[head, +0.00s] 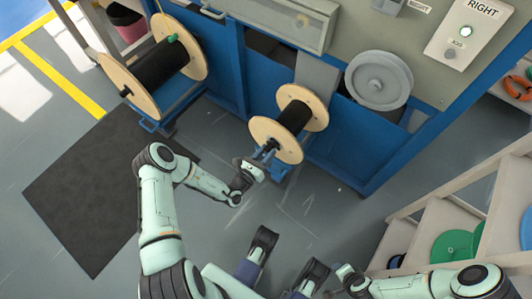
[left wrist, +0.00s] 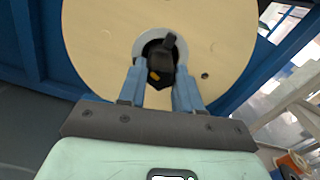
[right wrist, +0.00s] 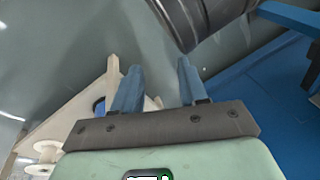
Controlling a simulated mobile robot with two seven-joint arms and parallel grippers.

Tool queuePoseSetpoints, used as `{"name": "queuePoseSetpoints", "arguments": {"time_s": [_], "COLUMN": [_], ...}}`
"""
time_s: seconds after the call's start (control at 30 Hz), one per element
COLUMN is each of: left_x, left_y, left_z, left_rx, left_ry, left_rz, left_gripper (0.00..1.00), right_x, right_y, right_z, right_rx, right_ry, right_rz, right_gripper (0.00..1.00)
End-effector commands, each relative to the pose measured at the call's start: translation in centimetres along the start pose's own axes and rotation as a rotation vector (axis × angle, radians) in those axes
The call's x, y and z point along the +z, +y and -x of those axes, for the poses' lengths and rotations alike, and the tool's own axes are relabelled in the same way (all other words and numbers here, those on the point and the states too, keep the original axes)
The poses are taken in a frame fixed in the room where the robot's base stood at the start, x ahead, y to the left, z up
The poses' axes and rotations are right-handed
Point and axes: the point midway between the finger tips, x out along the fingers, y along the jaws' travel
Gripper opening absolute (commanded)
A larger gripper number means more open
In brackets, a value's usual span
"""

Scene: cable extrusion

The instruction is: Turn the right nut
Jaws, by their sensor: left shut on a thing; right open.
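The right spool has pale wooden flanges (head: 265,140) and dark cable, and it sits low in the blue machine. The dark nut (left wrist: 166,48) is at the middle of its near flange, with a yellow mark on it or beside it. My left gripper (left wrist: 157,82) reaches the hub and is shut on the nut, one finger on each side. In the head view my left gripper (head: 259,163) covers part of the hub. My right gripper (right wrist: 158,78) is open and empty, away from the spool; its fingers are not clear in the head view.
A larger wooden spool (head: 133,88) of dark cable stands at the left. A grey wheel (head: 379,80) is on the machine, right of the right spool. A shelf with a green reel (head: 452,246) stands at the right. A dark mat (head: 85,200) lies on open floor.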

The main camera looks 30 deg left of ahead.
Motion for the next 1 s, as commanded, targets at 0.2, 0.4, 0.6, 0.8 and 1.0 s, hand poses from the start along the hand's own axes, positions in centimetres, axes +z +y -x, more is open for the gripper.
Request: {"name": "queuePoseSetpoints", "arguments": {"time_s": [0.2, 0.4, 0.6, 0.8, 1.0], "left_x": [-0.1, -0.6, -0.8, -0.6, -0.4], "left_y": [-0.1, 0.0, 0.0, 0.1, 0.1], "left_z": [0.2, 0.3, 0.3, 0.2, 0.3], "left_rx": [-0.001, -0.002, -0.001, 0.0, 0.0], "left_ry": [0.016, 0.019, 0.021, 0.016, 0.012], "left_rz": [-0.105, -0.149, -0.148, -0.148, -0.148], "left_gripper": [0.03, 0.03, 0.03, 0.59, 0.59], "right_x": [-0.6, 0.8, 0.8, 0.8, 0.8], "right_y": [-2.1, -2.2, -2.1, -2.1, -2.1], "right_z": [3.1, 3.4, 3.3, 3.3, 3.4], "right_rx": [-0.034, -0.033, -0.033, -0.033, -0.033], "right_ry": [0.023, -0.018, -0.018, -0.018, -0.018], "right_rz": [0.021, 0.023, 0.022, 0.022, 0.022], "right_gripper": [0.43, 0.43, 0.43, 0.43, 0.43]}}
